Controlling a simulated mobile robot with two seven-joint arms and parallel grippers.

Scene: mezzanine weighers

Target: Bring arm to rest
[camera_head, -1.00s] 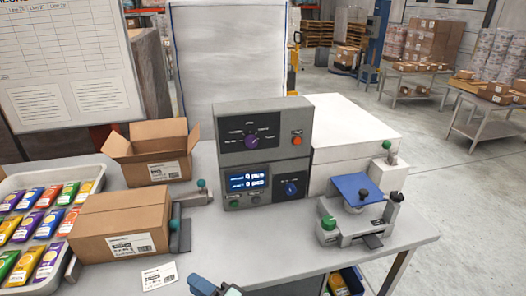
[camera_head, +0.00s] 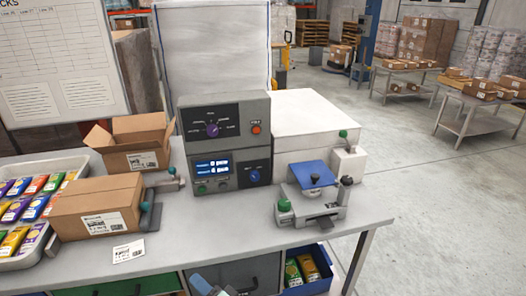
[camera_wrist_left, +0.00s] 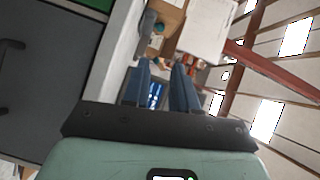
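My left gripper (camera_head: 210,286) shows only as a blue tip at the bottom edge of the head view, in front of the workbench (camera_head: 205,242). In the left wrist view its two blue fingers (camera_wrist_left: 162,70) stand apart with nothing held between them. The wrist picture is turned on its side, and the bench and a lit display show past the fingers. The rest of the left arm is hidden. My right gripper is in neither view.
The bench carries a grey control console (camera_head: 224,140), an open carton (camera_head: 137,141), a closed carton (camera_head: 97,207), a tray of packets (camera_head: 22,262) and a blue-topped weigher (camera_head: 312,175). A blue bin (camera_head: 307,287) is below.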

